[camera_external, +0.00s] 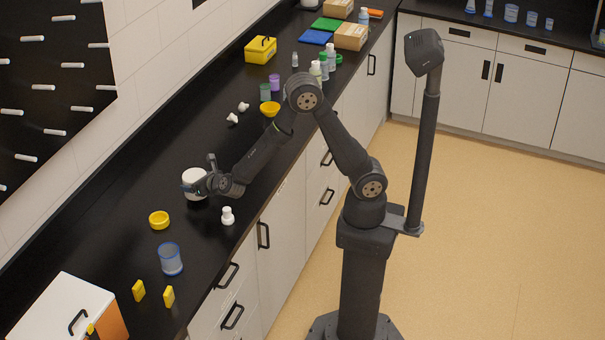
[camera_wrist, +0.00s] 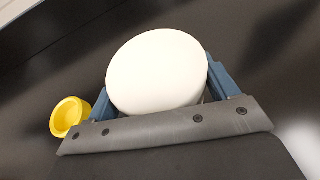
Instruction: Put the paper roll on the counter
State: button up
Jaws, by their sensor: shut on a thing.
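The paper roll (camera_external: 194,183) is a white cylinder at the left part of the black counter (camera_external: 112,224). In the wrist view the white roll (camera_wrist: 158,72) sits between the two blue fingers, its round end facing the camera. My gripper (camera_external: 203,182) is shut on the roll. It also shows in the wrist view (camera_wrist: 158,85). The roll looks upright and at or very near the counter surface; I cannot tell whether it touches. My gripper hides part of its right side.
A yellow bowl (camera_external: 159,220) is close by and also shows in the wrist view (camera_wrist: 68,116). A small white bottle (camera_external: 228,216) stands near the front edge. A blue-rimmed beaker (camera_external: 171,259), yellow blocks (camera_external: 138,291) and a white box (camera_external: 62,308) are nearer. Several bottles (camera_external: 322,66) stand farther back.

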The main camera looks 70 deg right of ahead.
notch_tip(320, 180, up, 2)
jog(key=shift+d+r, duration=0.1)
jog(key=shift+r, duration=0.05)
jog(key=s+d+r, duration=0.3)
jog(key=d+r, duration=0.3)
jog(key=d, duration=0.5)
jog(key=w+d+m+g+h, duration=0.1)
jog(key=w+d+m+h, duration=0.1)
jog(key=w+d, duration=0.6)
jog(key=w+d+m+g+h, duration=0.1)
jog(key=w+d+m+h, duration=0.1)
jog(key=w+d, duration=0.65)
jog(key=w+d+m+g+h, duration=0.2)
jog(key=d, duration=2.2)
jog(key=s+d+m+g+h, duration=0.1)
jog(key=s+d, duration=0.3)
jog(key=d, duration=1)
jog(key=s+d+m+g, duration=0.1)
jog(key=s+d, duration=0.4)
jog(key=d, duration=0.9)
jog(key=s+d+m+g+h, duration=0.1)
jog(key=s+d, duration=0.3)
jog(key=d, duration=1)
jog(key=shift+s+d+f, duration=0.1)
jog(key=shift+d+f, duration=0.05)
jog(key=shift+f, duration=2.45)
jog(key=shift+s+d+f, duration=0.1)
jog(key=shift+d+f, duration=0.05)
jog(key=shift+f, duration=2.45)
jog(key=shift+f, duration=0.15)
